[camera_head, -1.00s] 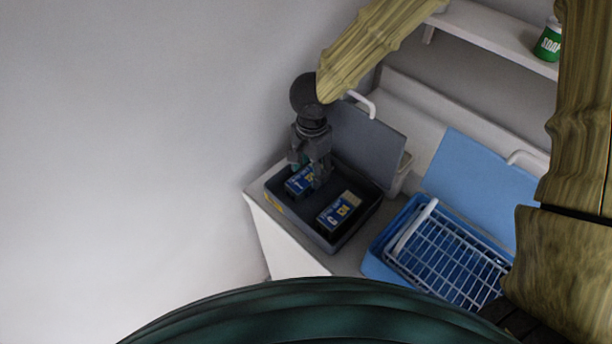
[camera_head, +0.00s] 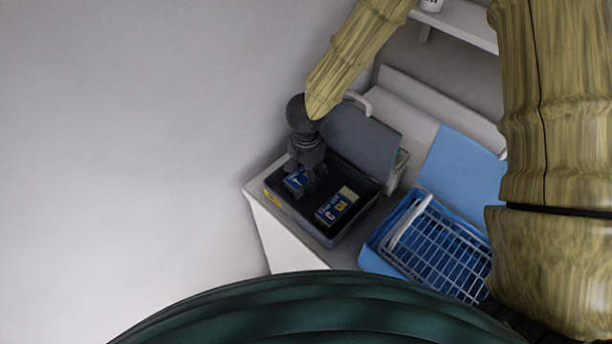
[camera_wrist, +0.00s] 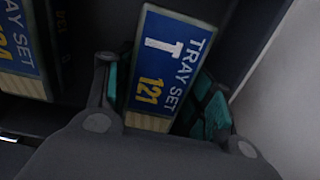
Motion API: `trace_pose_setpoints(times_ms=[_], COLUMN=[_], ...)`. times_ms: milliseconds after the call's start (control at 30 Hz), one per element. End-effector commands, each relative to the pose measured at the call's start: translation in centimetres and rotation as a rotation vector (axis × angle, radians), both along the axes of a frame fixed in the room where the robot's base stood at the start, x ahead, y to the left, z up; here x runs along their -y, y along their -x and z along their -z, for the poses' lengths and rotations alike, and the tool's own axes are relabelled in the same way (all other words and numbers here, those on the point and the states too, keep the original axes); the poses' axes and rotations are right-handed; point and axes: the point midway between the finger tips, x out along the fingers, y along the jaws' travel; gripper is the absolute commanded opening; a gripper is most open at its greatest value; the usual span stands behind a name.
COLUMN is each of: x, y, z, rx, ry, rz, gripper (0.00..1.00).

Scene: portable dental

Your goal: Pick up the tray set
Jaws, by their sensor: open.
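The tray set (camera_wrist: 168,65) is a blue box with a white T, the words "TRAY SET" and yellow "121". In the wrist view it lies between the two teal-padded fingers of my gripper (camera_wrist: 165,100), which are open around it. In the head view the tray set (camera_head: 296,181) is in the left part of a dark open case (camera_head: 330,238), partly hidden by my gripper (camera_head: 305,186), which reaches down over it from above. Whether the pads touch the box cannot be told.
A second blue box (camera_head: 337,207) lies in the same case, right of the tray set; its label also shows in the wrist view (camera_wrist: 20,50). The case's raised lid (camera_head: 362,138) stands behind. A blue crate with a wire basket (camera_head: 440,250) is to the right. A wall is at left.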

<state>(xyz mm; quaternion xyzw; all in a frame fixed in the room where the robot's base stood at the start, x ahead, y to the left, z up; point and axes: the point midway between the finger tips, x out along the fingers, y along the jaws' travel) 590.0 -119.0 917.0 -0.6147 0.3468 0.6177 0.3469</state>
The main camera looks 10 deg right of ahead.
Motion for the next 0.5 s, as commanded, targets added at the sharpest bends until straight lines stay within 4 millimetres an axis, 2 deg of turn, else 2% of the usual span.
trace_pose_setpoints(times_ms=[67, 200, 267, 500], x=[-0.02, -0.02, -0.02, 0.01], y=[0.01, 0.02, 0.03, 0.04], z=[-0.07, -0.08, -0.08, -0.12], rx=[0.001, 0.000, 0.000, 0.000], ry=[-0.001, 0.000, 0.000, 0.000], rz=[0.000, -0.001, 0.000, 0.000], gripper=[0.51, 0.25, 0.17, 0.17])
